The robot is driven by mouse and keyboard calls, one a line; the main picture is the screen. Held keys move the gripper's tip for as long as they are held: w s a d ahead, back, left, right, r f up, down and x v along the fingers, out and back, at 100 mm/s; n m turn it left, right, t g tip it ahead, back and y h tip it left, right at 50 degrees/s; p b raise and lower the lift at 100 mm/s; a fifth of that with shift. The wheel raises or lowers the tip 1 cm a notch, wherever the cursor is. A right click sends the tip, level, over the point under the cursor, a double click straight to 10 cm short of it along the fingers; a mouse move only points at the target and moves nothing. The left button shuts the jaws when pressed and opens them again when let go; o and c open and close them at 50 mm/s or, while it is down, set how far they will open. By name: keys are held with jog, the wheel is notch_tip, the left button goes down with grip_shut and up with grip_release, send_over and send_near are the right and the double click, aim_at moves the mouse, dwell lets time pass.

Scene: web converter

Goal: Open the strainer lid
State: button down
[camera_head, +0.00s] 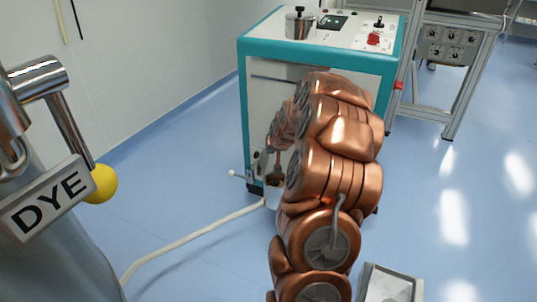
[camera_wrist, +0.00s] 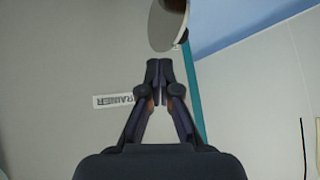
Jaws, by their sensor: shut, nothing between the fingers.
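A round disc with a pale face (camera_wrist: 168,25) shows at the top of the wrist view, on or in front of a grey panel; I take it for the strainer lid but cannot be sure. A white label (camera_wrist: 115,100) on the panel reads in part like "strainer". My gripper (camera_wrist: 159,65) is shut and empty, its fingertips just below the disc in the picture; I cannot tell whether they touch it. In the head view the teal-edged cabinet (camera_head: 320,52) stands ahead, and my copper arm hides much of its front.
A pot with a black knob (camera_head: 300,22) and a red button (camera_head: 374,39) are on the cabinet top. A tank marked DYE (camera_head: 50,200) with a yellow ball handle (camera_head: 101,184) is close on the left. A white hose (camera_head: 190,236) crosses the blue floor. A metal frame stands right.

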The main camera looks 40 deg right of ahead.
jog(key=s+d+m+y+p, duration=0.1)
jog(key=s+d+m+p, duration=0.1)
jog(key=s+m, duration=0.1)
jog(key=m+b, duration=0.2)
jog(key=b, duration=0.2)
send_near(265, 161)
jog(key=shift+y, duration=0.4)
jog(key=shift+d+x, duration=0.1)
jog(key=shift+x, duration=0.95)
jog(key=shift+d+x, duration=0.15)
jog(key=shift+x, duration=0.9)
jog(key=shift+r, duration=0.15)
